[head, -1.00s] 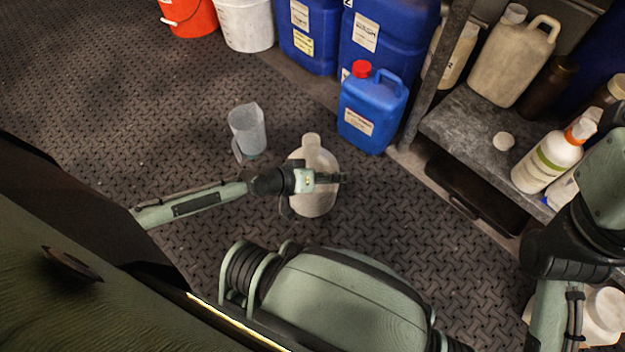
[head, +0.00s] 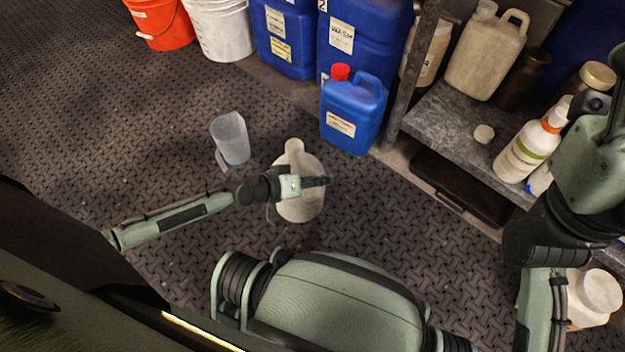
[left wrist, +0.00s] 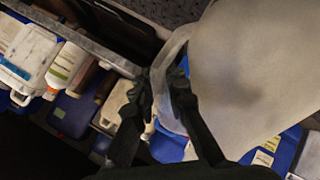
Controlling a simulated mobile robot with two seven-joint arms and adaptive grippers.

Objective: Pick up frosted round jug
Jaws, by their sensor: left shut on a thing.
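The frosted round jug (head: 302,207) is pale, with a round body and a short neck. In the head view it shows over the dark floor, partly covered by my left gripper (head: 318,182). In the left wrist view the jug (left wrist: 250,75) fills the upper right, and its curved handle runs between the fingers. My left gripper (left wrist: 165,95) is shut on this handle. I cannot tell whether the jug touches the floor. My right arm shows at the right edge, but its gripper is not in view.
A clear measuring jug (head: 231,138) stands just left. A blue canister (head: 352,115) with a red cap stands behind, beside a grey shelf (head: 445,120) holding several bottles. Buckets (head: 220,28) stand at the back. The floor (head: 110,130) at left is clear.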

